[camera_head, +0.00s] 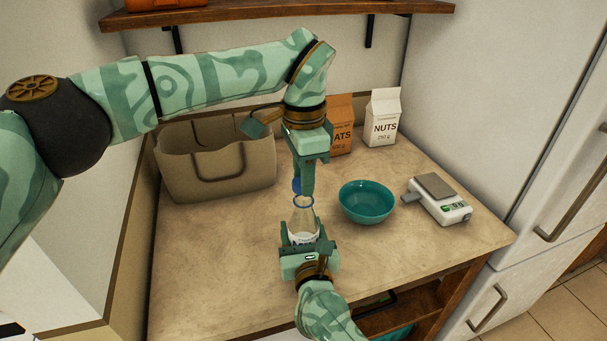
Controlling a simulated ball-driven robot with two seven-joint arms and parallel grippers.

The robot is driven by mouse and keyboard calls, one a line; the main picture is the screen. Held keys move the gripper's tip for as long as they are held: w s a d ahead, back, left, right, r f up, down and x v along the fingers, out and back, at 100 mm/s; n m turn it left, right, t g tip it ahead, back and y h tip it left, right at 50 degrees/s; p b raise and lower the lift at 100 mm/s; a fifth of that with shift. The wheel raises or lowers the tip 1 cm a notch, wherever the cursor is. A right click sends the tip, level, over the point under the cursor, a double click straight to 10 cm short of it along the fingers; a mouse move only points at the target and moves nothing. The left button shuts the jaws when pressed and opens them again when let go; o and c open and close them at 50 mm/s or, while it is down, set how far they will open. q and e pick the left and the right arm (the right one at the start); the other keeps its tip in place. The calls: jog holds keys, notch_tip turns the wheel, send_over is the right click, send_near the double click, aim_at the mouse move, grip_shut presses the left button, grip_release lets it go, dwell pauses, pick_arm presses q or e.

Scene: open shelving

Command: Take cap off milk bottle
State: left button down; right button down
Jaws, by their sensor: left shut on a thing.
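The milk bottle (303,222) is clear with a blue ring round its mouth and stands upright near the middle of the counter. My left gripper (304,190) points down just above the bottle and is shut on the blue cap (296,186). The cap is partly hidden by the fingers and shows slightly above and left of the bottle mouth, apparently apart from it. My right gripper (305,243) comes from the front edge, its fingers on both sides of the bottle's lower body, and looks shut on it. The bottle's base is hidden.
A teal bowl (367,202) stands right of the bottle, with a white scale (440,199) beyond it. A beige basket (215,170) is at the back left. A NUTS carton (383,118) and an orange carton (340,125) stand at the back. The counter's front left is clear.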

pick_arm(q)
jog(key=shift+r, duration=0.1)
jog(key=shift+r, duration=1.9)
pick_arm(e)
jog(key=shift+c, duration=2)
grip_release()
jog(key=shift+s, duration=0.1)
